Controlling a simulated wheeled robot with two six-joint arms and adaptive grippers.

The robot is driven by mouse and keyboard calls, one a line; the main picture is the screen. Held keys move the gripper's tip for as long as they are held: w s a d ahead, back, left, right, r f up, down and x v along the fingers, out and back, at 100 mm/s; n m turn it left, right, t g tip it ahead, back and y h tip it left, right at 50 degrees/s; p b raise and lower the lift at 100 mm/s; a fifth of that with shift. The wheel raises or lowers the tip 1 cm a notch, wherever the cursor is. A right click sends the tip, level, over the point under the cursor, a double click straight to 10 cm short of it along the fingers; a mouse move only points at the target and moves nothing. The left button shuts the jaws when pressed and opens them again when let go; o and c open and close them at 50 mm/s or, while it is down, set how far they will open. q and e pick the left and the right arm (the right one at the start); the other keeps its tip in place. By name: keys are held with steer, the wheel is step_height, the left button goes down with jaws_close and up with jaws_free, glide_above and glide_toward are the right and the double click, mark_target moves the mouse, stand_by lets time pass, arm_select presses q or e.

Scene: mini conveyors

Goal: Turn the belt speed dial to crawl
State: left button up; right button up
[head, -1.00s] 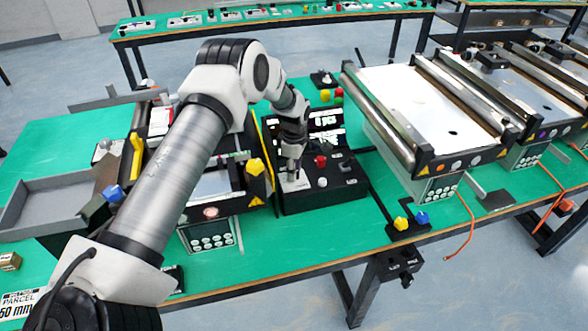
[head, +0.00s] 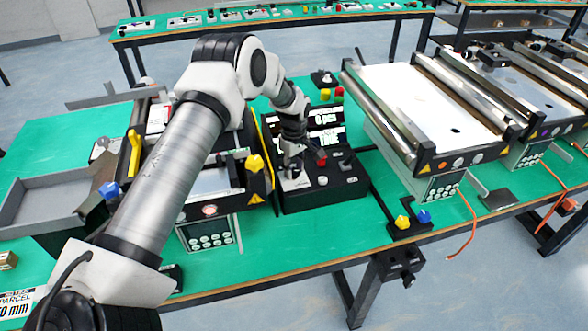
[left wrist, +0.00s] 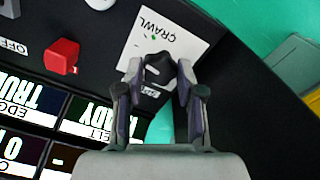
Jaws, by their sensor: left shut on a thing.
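The belt speed dial is a black knob (left wrist: 160,76) on a white plate (left wrist: 140,45) marked CRAWL, seen in the left wrist view. My left gripper (left wrist: 160,80) has a finger on each side of the knob and is shut on it. In the head view my left gripper (head: 292,172) reaches down onto the black control box (head: 325,195) and hides the knob. I cannot tell exactly where the knob's pointer stands. My right gripper is not in view.
Mini conveyors stand on both sides of the box, one with a white belt (head: 420,100) at right. A grey tray (head: 50,190) is at left on the green table (head: 60,145).

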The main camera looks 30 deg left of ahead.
mark_target(294, 170)
arm_select(q)
steer(key=m, duration=0.3)
steer(key=shift+s+f+m+b, duration=0.1)
steer(key=shift+f+m+b, duration=0.1)
steer(key=shift+m+b, duration=0.5)
steer(key=shift+m, duration=1.2)
steer(key=o, duration=0.9)
steer(key=shift+o, duration=1.3)
steer(key=shift+r, duration=0.15)
step_height(294, 170, up, 12)
